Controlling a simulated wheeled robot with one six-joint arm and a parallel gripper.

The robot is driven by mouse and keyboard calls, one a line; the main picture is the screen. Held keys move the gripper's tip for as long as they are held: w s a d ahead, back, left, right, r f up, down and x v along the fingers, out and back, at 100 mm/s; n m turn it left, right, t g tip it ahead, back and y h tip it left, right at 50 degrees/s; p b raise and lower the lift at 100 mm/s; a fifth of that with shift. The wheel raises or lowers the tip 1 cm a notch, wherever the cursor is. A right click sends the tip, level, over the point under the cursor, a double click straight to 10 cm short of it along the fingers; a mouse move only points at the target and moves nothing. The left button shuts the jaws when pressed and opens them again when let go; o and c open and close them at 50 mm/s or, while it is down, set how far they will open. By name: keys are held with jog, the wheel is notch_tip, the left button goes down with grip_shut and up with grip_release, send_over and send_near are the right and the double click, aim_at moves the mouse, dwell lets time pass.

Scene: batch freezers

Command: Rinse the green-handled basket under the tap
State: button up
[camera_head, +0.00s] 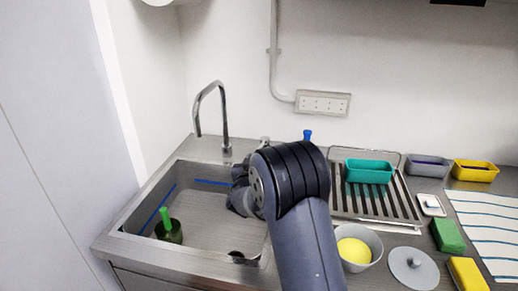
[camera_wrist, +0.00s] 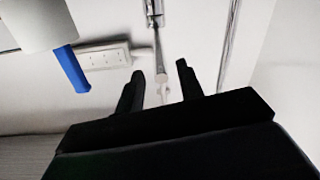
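The green-handled basket (camera_head: 170,233) stands in the left part of the sink (camera_head: 205,236), its bright green handle pointing up. The tap (camera_head: 224,115) rises behind the sink, its spout end to the right of and behind the basket. My gripper is low over the sink's right side, mostly hidden behind my arm in the head view. In the wrist view my gripper (camera_wrist: 160,86) has its two fingers apart. A thin metal part with a pale rounded end (camera_wrist: 161,76) shows between or beyond them; I cannot tell whether it is touched. The basket is not in the wrist view.
A blue handle (camera_head: 307,135) shows behind my arm, and in the wrist view (camera_wrist: 70,68). Right of the sink are a drain rack (camera_head: 408,207) with a teal tray (camera_head: 369,171), a bowl (camera_head: 372,238) with a yellow ball, a lid (camera_head: 414,268) and sponges. A socket strip (camera_head: 323,103) is on the wall.

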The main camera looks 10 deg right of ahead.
jog(key=shift+p+x, duration=0.45)
jog(key=shift+x, duration=2.3)
jog(key=shift+c, duration=0.6)
grip_shut()
